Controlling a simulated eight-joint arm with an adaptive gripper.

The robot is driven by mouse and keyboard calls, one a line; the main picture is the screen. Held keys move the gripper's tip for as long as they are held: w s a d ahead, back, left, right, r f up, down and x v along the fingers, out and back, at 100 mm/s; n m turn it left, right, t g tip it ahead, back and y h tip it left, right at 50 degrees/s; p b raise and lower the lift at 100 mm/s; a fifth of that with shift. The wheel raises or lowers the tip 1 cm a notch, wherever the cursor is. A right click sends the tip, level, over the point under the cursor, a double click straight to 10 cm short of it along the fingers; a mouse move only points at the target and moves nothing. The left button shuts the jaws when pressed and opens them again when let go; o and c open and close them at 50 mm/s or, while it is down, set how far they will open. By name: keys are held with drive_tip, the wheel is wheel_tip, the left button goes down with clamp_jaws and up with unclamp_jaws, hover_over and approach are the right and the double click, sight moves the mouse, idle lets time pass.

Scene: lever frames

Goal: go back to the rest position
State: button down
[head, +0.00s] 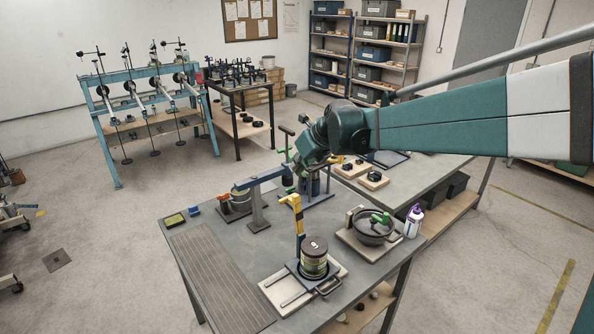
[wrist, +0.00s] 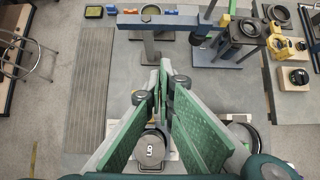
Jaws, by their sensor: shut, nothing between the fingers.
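My gripper (wrist: 164,75) shows in the wrist view as two long green-padded fingers that converge, with their tips together and nothing between them. It hangs above the workbench (head: 205,275). In the head view my teal and white arm reaches in from the right, and the fingers are hard to make out against the fixtures behind.
A blue-grey beam on a post (head: 258,210) stands behind. The ribbed mat (head: 215,275) at left is bare. A blue frame (head: 115,150) stands farther back.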

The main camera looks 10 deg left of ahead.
drive_tip(key=shift+d, duration=0.1)
drive_tip(key=s+d+n+t+h+b, duration=0.1)
drive_tip(key=s+d+n+h+b, duration=0.15)
drive_tip(key=s+d+n, duration=1.45)
drive_tip(key=s+d+f+n+h, duration=0.1)
drive_tip(key=s+d+f+n, duration=0.2)
drive_tip(key=s+d, duration=0.2)
drive_tip(key=s+d+f+n+h+b, duration=0.1)
drive_tip(key=s+d+f+n, duration=0.2)
drive_tip(key=s, duration=0.9)
drive_tip(key=s+d+f+n+h+b, duration=0.1)
drive_tip(key=s+d+f+n, duration=0.3)
drive_tip(key=s+d, duration=0.5)
drive_tip(key=shift+d+f+t, duration=0.15)
drive_tip(key=shift+f+t, duration=0.15)
drive_tip(key=shift+f, duration=0.2)
